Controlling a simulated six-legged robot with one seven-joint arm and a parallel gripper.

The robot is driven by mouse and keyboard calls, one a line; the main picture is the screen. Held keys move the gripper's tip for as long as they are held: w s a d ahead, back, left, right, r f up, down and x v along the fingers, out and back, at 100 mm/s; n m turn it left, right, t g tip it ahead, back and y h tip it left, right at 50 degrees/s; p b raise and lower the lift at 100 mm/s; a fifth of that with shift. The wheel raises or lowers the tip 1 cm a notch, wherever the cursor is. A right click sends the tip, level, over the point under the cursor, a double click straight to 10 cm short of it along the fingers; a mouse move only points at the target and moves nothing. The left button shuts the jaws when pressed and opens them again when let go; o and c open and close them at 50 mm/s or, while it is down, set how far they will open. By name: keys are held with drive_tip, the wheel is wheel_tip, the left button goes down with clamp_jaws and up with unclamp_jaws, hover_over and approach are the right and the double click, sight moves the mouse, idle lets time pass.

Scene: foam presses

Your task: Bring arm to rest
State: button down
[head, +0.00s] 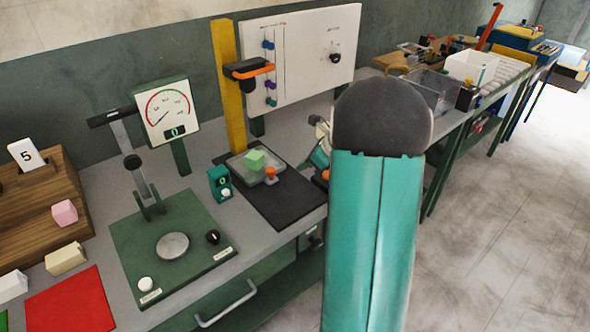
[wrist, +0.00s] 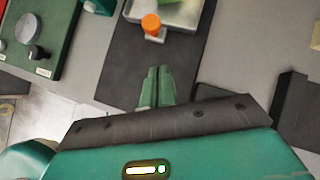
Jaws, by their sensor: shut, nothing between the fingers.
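My gripper (wrist: 158,72) shows in the wrist view with its two green fingers together and nothing between them. It points over the dark mat (wrist: 125,60), short of an orange knob (wrist: 151,24) at the front of a pale tray (wrist: 188,14). In the head view my teal arm link stands large in the foreground. It hides part of the bench, and I cannot make out the fingertips there.
A green press base with a dial gauge (head: 166,112) stands to the left. A red mat (head: 72,302) and wooden rack (head: 40,210) lie further left. Open floor (head: 500,210) is at right.

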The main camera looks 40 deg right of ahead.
drive_tip(key=v, duration=0.5)
drive_tip(key=shift+s+d+r, duration=0.1)
drive_tip(key=shift+d+r, duration=0.05)
drive_tip(key=s+a+r+n+g, duration=0.1)
drive_tip(key=s+a+r+n, duration=0.15)
drive_tip(key=a+n, duration=0.35)
drive_tip(key=s+a+r+n+g, duration=0.1)
drive_tip(key=s+a+r+n, duration=0.2)
drive_tip(key=a, duration=0.6)
drive_tip(key=s+a+r+n+g, duration=0.1)
drive_tip(key=a+r+n, duration=0.1)
drive_tip(key=a+n, duration=0.45)
drive_tip(key=s+a+r+n+t+h, duration=0.1)
drive_tip(key=s+a+n+h, duration=0.3)
drive_tip(key=s+a+n, duration=0.7)
drive_tip(key=s+n, duration=0.1)
drive_tip(key=n, duration=0.2)
drive_tip(key=shift+s+n, duration=0.25)
drive_tip(key=shift+n, duration=0.1)
drive_tip(key=shift+d, duration=0.1)
